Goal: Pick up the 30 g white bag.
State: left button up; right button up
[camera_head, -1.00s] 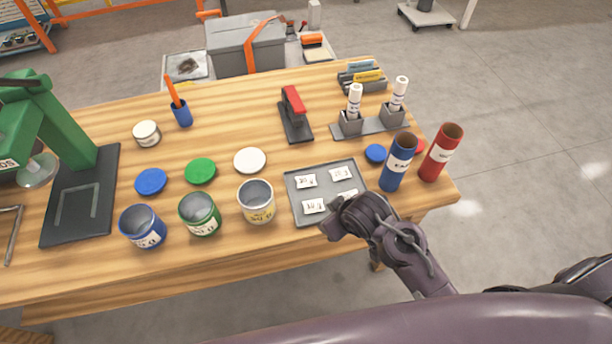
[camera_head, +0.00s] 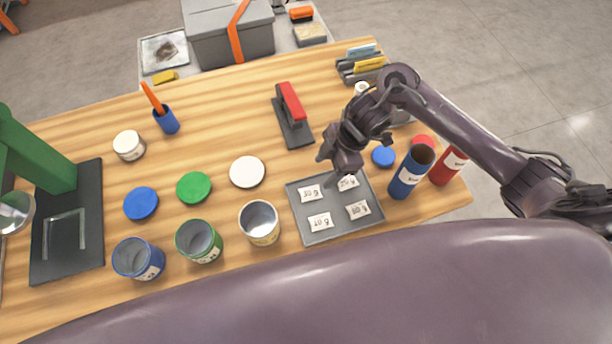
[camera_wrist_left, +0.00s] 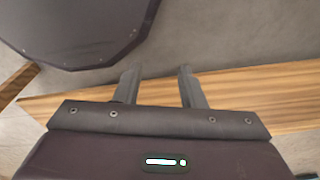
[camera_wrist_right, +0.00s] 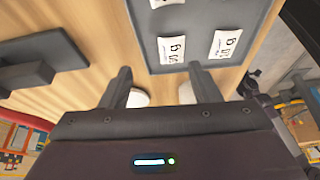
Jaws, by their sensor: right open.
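Several small white bags lie flat on a dark grey tray (camera_head: 289,200): back left (camera_head: 310,193), back right (camera_head: 348,183), front left (camera_head: 320,221) and front right (camera_head: 358,209). Their printed weights are too small to read surely, so I cannot tell which is 30 g. My right gripper (camera_head: 333,168) is open and empty above the tray's back edge, close to the back bags. In the right wrist view two bags (camera_wrist_right: 228,43) (camera_wrist_right: 172,48) lie beyond the open fingers (camera_wrist_right: 162,85). My left gripper (camera_wrist_left: 158,82) is open and empty near the table edge.
Blue (camera_head: 412,170) and red (camera_head: 448,165) tubes stand right of the tray. A yellow-labelled tin (camera_head: 260,223) and white lid (camera_head: 247,171) are to its left. A red-handled stapler-like tool (camera_head: 291,115) lies behind. Bare wood separates the lids and the stapler-like tool.

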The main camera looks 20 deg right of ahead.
aim_at(312, 192)
jog(key=s+a+f, duration=0.1)
jog(key=s+a+f+p, duration=0.1)
jog(key=shift+f, duration=0.4)
jog(key=x, duration=0.2)
jog(key=shift+w+a+f, duration=0.15)
jog(key=shift+f, duration=0.25)
jog(key=shift+a+f, duration=0.1)
jog(key=shift+f, duration=0.25)
jog(key=c, duration=1.1)
pick_arm(q)
jog(key=shift+s+r, duration=0.75)
jog(key=shift+s, duration=0.3)
pick_arm(e)
jog(key=shift+o, duration=0.2)
